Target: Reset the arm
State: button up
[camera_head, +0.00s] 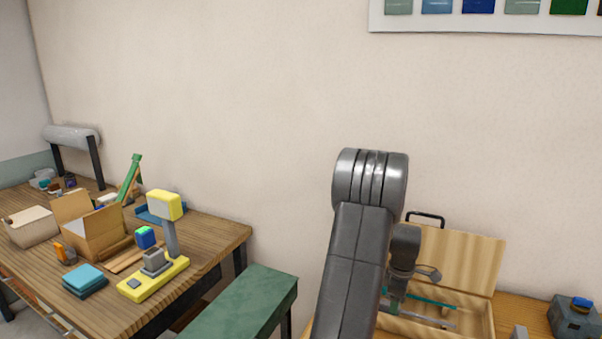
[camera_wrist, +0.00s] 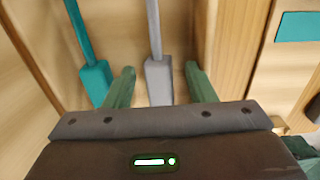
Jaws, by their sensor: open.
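My gripper (camera_wrist: 160,80) is open, its two green fingers apart over a wooden case (camera_head: 488,318). In the wrist view, the grey block-shaped end of a grey rod (camera_wrist: 153,25) shows between the fingers; I cannot tell whether they touch it. A teal rod (camera_wrist: 78,25) with a teal block end lies left of the left finger. In the head view, the case stands open with its lid (camera_head: 465,262) up, and the teal rod (camera_head: 432,301) and grey rod (camera_head: 438,322) show inside. My arm hides the left part of the case.
A blue-topped grey box (camera_head: 575,318) stands right of the case. On the left, a wooden table (camera_head: 215,232) holds a cardboard box (camera_head: 95,235), a yellow-based device (camera_head: 155,280) and other items. A green bench (camera_head: 245,305) stands between.

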jog(key=shift+b, duration=0.3)
notch_tip(320, 180, up, 13)
notch_tip(320, 180, down, 14)
jog(key=shift+r, duration=0.1)
notch_tip(320, 180, up, 8)
jog(key=p, duration=0.5)
jog(key=shift+r+p, duration=0.2)
jog(key=shift+p, duration=0.15)
